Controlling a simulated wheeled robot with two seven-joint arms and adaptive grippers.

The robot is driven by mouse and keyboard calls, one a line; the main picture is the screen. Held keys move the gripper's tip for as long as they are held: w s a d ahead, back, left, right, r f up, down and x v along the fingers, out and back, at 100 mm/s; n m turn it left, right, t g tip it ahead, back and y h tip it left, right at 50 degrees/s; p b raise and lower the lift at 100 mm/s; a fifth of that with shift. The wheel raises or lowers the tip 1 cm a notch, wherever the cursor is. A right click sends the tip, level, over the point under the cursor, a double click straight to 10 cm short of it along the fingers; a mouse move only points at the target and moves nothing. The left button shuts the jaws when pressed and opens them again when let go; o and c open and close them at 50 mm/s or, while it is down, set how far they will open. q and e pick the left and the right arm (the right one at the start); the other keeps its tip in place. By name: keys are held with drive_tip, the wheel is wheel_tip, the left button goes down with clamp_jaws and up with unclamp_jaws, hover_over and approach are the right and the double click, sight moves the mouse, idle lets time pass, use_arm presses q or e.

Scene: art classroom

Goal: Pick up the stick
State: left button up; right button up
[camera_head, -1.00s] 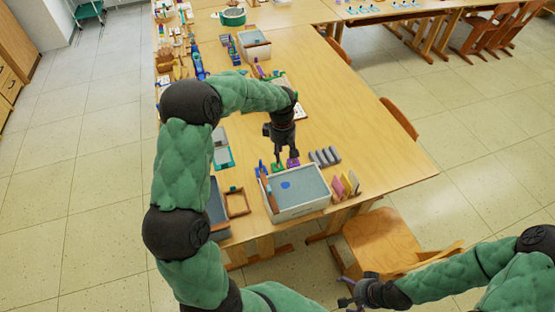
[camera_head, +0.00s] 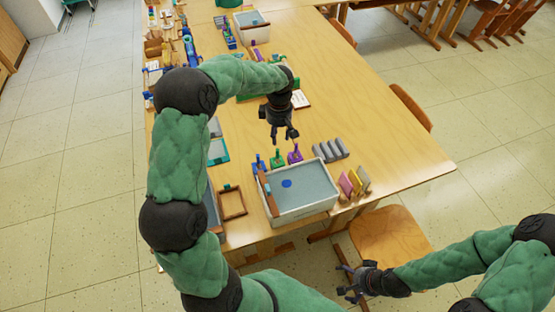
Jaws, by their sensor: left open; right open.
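A narrow brown stick-like piece (camera_head: 267,194) lies along the left edge of the white tray-like box (camera_head: 310,212) on the table; I cannot tell for sure that it is the stick. My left gripper (camera_head: 283,138) is open and empty, fingers pointing down, above the table beyond the box. It is apart from the brown piece. My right gripper (camera_head: 347,283) is open and empty, low at the bottom of the view beside the chair, away from the table.
Small blue, green and purple pieces (camera_head: 277,157) stand just behind the box. Grey cylinders (camera_head: 331,149) and pink and yellow blocks (camera_head: 353,182) are to its right. A wooden frame (camera_head: 232,203) lies left. A chair (camera_head: 388,236) stands in front. The table's right side is clear.

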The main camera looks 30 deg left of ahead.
sight(277, 150)
use_arm(q)
wheel_tip(277, 150, down, 5)
drive_tip(key=shift+f+b, duration=0.1)
drive_tip(key=shift+b, duration=0.4)
drive_tip(key=f, duration=0.1)
drive_tip(key=f+b, duration=0.1)
drive_tip(key=f, duration=0.3)
drive_tip(key=shift+a, duration=0.25)
drive_tip(key=shift+s, duration=0.1)
clamp_jaws()
